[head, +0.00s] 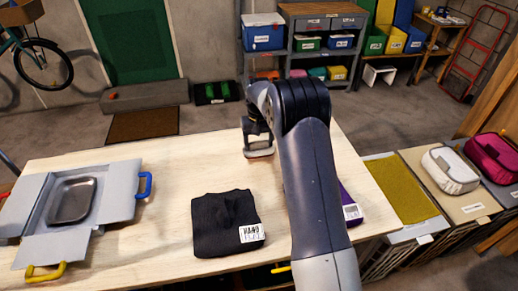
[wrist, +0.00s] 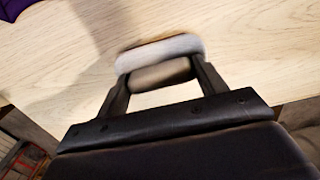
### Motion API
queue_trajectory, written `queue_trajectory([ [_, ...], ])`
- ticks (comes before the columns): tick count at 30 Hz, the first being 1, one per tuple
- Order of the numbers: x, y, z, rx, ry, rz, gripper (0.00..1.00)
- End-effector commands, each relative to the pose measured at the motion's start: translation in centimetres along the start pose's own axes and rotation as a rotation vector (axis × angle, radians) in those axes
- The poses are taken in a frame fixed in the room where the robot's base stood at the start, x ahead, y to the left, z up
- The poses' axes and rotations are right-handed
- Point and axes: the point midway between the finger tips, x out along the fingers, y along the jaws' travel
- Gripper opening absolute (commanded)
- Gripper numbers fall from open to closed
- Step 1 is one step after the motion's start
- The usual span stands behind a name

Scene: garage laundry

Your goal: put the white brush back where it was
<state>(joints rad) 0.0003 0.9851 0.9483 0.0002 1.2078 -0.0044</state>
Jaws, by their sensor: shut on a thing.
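My gripper (wrist: 160,74) is shut on a pale, rounded thing that looks like the white brush (wrist: 158,50). Its top is whitish grey and its underside is beige; the wrist view is slightly blurred. In the head view, my gripper (head: 257,143) is over the far part of the wooden table, with the brush (head: 259,153) at its tips. I cannot tell whether the brush touches the table top.
A black folded cloth (head: 227,222) with a label lies on the table (head: 170,160). A grey open box (head: 118,188) with a metal dish stands at left. A purple labelled thing (head: 348,204) is partly hidden behind my arm. The table's far middle is bare.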

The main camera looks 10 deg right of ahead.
Motion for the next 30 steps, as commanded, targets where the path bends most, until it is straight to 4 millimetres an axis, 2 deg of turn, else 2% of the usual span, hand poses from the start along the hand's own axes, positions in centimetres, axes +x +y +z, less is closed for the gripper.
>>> queue_trajectory([
  [8,3.4,0.0,0.1,0.001,-0.003,0.0,0.45],
  [19,4.1,0.0,0.0,0.001,0.0,0.0,0.45],
  [20,4.1,0.0,0.0,0.001,0.0,0.0,0.68],
  [27,4.0,0.0,0.1,0.001,0.0,0.0,0.87],
  [30,4.0,0.0,0.1,0.001,0.0,0.0,0.89],
])
